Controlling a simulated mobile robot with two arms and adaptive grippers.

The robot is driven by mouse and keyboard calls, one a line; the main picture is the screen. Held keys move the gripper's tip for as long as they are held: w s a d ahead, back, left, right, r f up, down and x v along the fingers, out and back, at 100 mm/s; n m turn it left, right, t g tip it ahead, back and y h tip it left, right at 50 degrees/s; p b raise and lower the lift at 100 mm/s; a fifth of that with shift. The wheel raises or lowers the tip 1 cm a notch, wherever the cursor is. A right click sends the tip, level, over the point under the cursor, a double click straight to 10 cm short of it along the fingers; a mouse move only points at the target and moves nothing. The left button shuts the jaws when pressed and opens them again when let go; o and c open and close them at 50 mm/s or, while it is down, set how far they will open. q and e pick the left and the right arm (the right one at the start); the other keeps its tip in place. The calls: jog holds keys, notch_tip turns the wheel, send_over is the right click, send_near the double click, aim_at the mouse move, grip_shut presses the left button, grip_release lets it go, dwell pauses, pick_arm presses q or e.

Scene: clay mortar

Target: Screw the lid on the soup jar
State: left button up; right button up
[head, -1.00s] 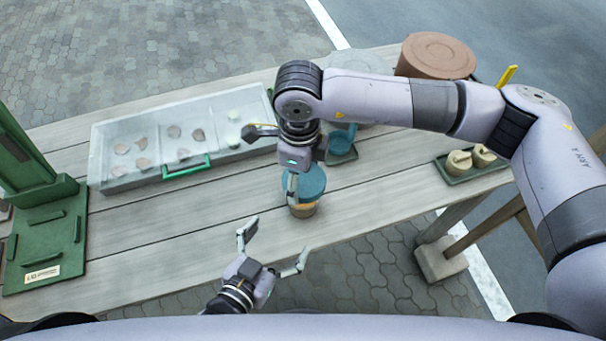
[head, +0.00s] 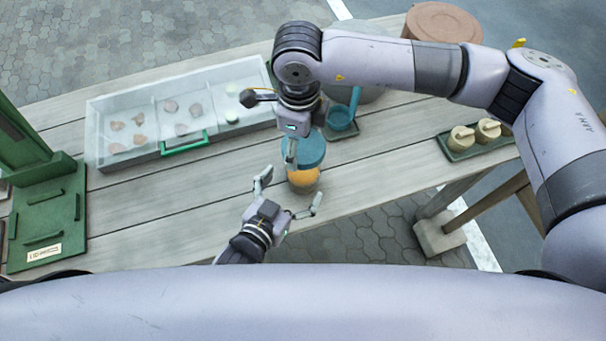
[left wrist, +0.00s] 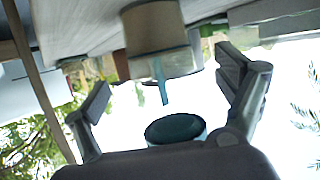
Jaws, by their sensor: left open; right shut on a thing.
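The soup jar (head: 303,180) stands near the table's front edge, its orange contents showing below the lid. In the left wrist view, which is upside down, the jar (left wrist: 155,28) appears at the top. My right gripper (head: 291,152) is shut on the round teal lid (head: 310,148). The lid is over the jar; in the left wrist view the lid (left wrist: 175,129) shows apart from it, with a clear gap. My left gripper (head: 292,188) is open and empty on the near side of the jar, its fingers spread toward both sides, not touching it.
A green tray (head: 455,154) with two beige pieces is at the right. The front middle boards are mostly clear.

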pick_arm(q)
send_over(303, 172)
jog(key=s, duration=0.3)
jog(key=shift+w+f, duration=0.2)
jog(key=shift+f, duration=0.8)
jog(key=shift+c, duration=0.6)
jog(key=c, duration=1.7)
pick_arm(e)
jog(key=shift+f, duration=2.5)
jog(key=shift+f, duration=0.9)
jog(key=shift+f, duration=0.35)
jog(key=shift+f, duration=0.2)
jog(key=shift+c, duration=0.6)
